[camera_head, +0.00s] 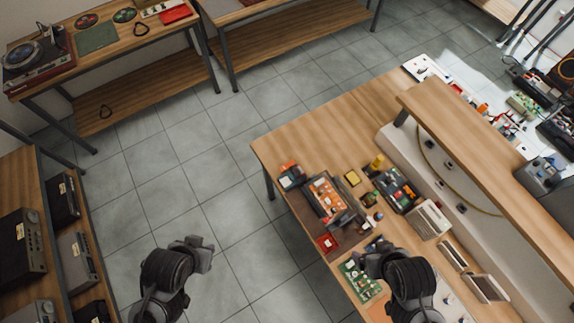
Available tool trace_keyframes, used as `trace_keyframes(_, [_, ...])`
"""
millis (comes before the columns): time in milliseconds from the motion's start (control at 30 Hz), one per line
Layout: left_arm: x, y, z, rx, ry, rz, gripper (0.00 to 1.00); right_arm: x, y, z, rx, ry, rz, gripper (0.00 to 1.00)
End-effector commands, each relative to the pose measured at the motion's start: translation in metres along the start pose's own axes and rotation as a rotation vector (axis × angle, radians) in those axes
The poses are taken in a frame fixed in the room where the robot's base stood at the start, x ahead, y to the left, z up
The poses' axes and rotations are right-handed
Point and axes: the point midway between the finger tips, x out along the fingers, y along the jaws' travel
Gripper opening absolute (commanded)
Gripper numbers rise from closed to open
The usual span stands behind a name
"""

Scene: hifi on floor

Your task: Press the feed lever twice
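I cannot make out a feed lever in this view; it is too small or hidden. The wooden workbench (284,143) holds several small devices. An orange-topped device (327,192) with dark sides sits near its left edge on a dark mat. My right gripper (366,262) is over the near part of the bench, close to a green circuit board (357,281), and partly hides what lies under it. My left gripper (203,250) is over the floor, left of the bench and apart from everything. The fingers of both are too dark and small to tell open from shut.
A raised wooden shelf (490,150) runs along the bench's right side. A dark case with tools (397,190) and a light grey box (430,220) stand on the bench. A shelf with audio units (20,245) is at left. The tiled floor (170,180) between is clear.

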Motion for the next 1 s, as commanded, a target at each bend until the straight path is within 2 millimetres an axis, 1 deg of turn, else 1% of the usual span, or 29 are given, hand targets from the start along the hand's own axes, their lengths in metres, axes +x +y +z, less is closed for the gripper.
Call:
trace_keyframes(33, [0.0000,0.0004,-0.0002,-0.002,0.000,0.001,0.17,0.0001,0.0000,0.0000,0.000,0.000,0.000,0.86])
trace_keyframes(133, [-0.0001,0.0013,-0.0004,-0.005,0.001,0.004,0.01,0.0001,0.0000,0.0000,0.000,0.000,0.000,0.86])
trace_keyframes(167, [-0.0001,0.0016,-0.0005,-0.007,0.001,0.005,0.00,0.0001,0.0000,0.0000,0.000,0.000,0.000,0.86])
trace_keyframes(1000, [0.0000,-0.0005,0.0000,0.002,0.000,-0.002,0.00,0.0001,0.0003,-0.0002,0.000,0.000,0.001,0.86])
